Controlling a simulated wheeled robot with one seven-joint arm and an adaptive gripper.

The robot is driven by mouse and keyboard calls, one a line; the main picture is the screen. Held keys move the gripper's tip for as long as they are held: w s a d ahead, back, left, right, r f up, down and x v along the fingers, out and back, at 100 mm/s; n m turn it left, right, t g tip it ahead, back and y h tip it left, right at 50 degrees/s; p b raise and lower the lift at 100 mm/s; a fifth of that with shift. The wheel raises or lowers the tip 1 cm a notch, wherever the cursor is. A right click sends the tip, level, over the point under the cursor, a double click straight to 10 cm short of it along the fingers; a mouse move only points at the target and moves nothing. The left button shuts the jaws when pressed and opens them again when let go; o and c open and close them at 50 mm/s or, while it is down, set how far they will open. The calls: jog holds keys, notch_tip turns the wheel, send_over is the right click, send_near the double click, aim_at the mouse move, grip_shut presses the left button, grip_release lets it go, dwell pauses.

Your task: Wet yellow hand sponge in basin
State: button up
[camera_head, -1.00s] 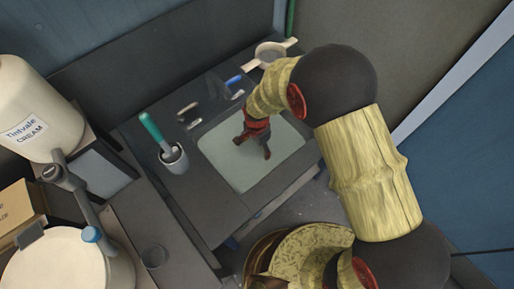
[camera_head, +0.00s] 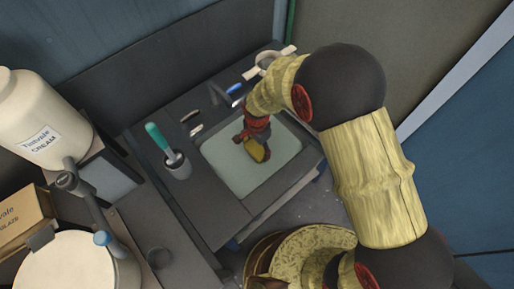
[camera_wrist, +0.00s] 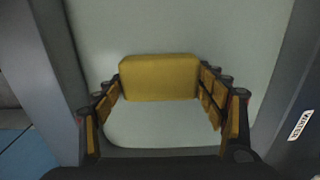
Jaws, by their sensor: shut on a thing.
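The yellow hand sponge (camera_head: 259,154) is held between the fingers of my gripper (camera_head: 255,138) over the basin. In the wrist view the sponge (camera_wrist: 159,77) sits between the fingertips of my gripper (camera_wrist: 162,82), which is shut on it. The basin (camera_head: 222,170) is sunk in the dark bench and shows a pale grey-green surface. The sponge is above or at that surface; I cannot tell whether it touches it. A basin wall bearing a "WATER" label (camera_wrist: 300,125) shows at the right of the wrist view.
A grey cup (camera_head: 178,167) with a teal-handled tool stands left of the basin. Small tools (camera_head: 192,116) lie behind it, and a pale sieve-like thing (camera_head: 268,62) is at the back. A cream container (camera_head: 45,125) and a white bucket (camera_head: 65,265) stand at left.

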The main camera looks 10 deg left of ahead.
jog(key=shift+r+p, duration=2.9)
jog(key=shift+r, duration=1.75)
